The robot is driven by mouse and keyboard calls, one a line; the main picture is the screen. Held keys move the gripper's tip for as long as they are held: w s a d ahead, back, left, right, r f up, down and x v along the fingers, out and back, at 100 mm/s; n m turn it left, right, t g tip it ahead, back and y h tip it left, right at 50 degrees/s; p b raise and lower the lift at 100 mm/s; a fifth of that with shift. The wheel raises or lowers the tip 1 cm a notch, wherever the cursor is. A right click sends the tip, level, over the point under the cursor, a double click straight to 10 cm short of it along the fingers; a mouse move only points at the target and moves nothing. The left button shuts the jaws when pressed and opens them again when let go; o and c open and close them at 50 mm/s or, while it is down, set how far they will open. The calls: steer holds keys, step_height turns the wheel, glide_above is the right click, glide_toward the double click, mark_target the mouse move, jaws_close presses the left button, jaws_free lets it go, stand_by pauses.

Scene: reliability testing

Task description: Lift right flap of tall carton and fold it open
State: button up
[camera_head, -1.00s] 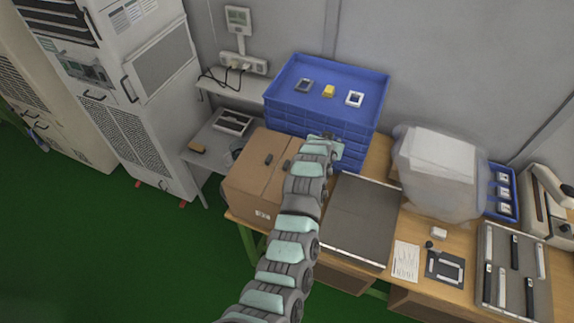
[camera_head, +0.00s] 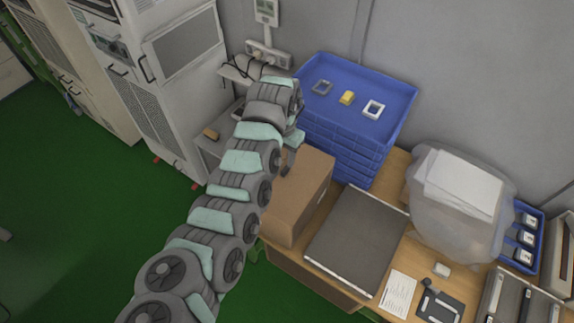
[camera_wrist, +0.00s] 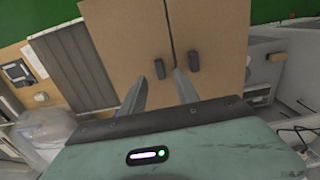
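The tall carton (camera_head: 305,190) is a brown cardboard box on the left end of the wooden bench. My arm hides its left side and much of its top in the head view. In the wrist view, the carton top (camera_wrist: 115,35) shows two closed flaps meeting at a seam, with one dark tab (camera_wrist: 159,69) on the left flap and another dark tab (camera_wrist: 194,61) on the right flap. My gripper (camera_wrist: 161,73) is open over the top, with the left flap's tab between its fingertips and gaps visible beside it. My gripper (camera_head: 290,158) is partly hidden in the head view.
A stack of blue crates (camera_head: 388,85) stands close behind the carton. A dark grey mat (camera_head: 358,240) lies to its right, with a bagged stack of white sheets (camera_head: 465,190) farther right. A tall grey cabinet (camera_head: 165,90) stands to the left.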

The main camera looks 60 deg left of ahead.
mark_target(284, 170)
step_height(284, 170, down, 7)
steer(key=shift+r+p, duration=0.2)
steer(key=shift+p, duration=0.1)
jaws_close()
stand_by(0.4)
stand_by(1.1)
